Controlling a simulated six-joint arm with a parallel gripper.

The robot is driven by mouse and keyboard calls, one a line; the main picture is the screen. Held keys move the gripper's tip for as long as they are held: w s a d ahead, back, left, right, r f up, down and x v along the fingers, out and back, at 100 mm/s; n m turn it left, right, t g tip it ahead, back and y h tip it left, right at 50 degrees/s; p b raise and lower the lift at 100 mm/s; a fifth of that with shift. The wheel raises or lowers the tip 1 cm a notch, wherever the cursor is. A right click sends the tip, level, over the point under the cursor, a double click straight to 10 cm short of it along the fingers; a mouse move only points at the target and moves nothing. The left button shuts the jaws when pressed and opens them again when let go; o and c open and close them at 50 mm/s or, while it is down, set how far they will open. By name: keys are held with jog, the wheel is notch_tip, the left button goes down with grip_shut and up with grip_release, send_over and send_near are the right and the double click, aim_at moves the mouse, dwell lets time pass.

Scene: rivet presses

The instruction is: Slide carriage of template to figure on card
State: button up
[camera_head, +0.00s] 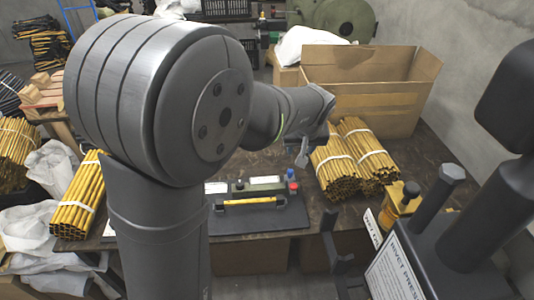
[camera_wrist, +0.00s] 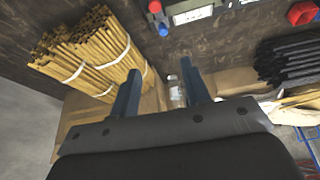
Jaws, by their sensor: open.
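The likely template is a small green-grey device (camera_head: 258,186) on a black mat (camera_head: 285,215) at the table's middle. It has a red and a blue knob at its right end, and a yellow bar (camera_head: 250,201) lies in front of it. A white card (camera_head: 216,187) shows at its left, its figure too small to read. I cannot make out which part is the carriage. In the wrist view the device's end (camera_wrist: 190,12) shows at the top edge. My gripper (camera_wrist: 160,75) is open and empty, apart from the device; in the head view my gripper (camera_head: 304,148) is above the table, right of the device.
Bundles of yellow rods (camera_head: 345,160) stand right of the device, before an open cardboard box (camera_head: 372,95). Another rod bundle (camera_head: 80,200) is at the left. A dark rivet press (camera_head: 430,250) stands at front right. My arm hides part of the left table.

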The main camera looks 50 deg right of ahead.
aim_at(290, 170)
jog(key=w+d+f, duration=0.2)
jog(key=f, duration=0.4)
jog(key=w+d+f+m, duration=0.1)
jog(key=w+d+f, duration=0.2)
jog(key=f, duration=0.4)
jog(key=w+d+f+m, duration=0.1)
jog(key=w+d+f, duration=0.1)
jog(key=f, duration=0.4)
jog(key=shift+w+d+f+g+h, duration=0.25)
jog(key=shift+w+d+g+h, duration=0.05)
jog(key=shift+d, duration=0.05)
grip_shut()
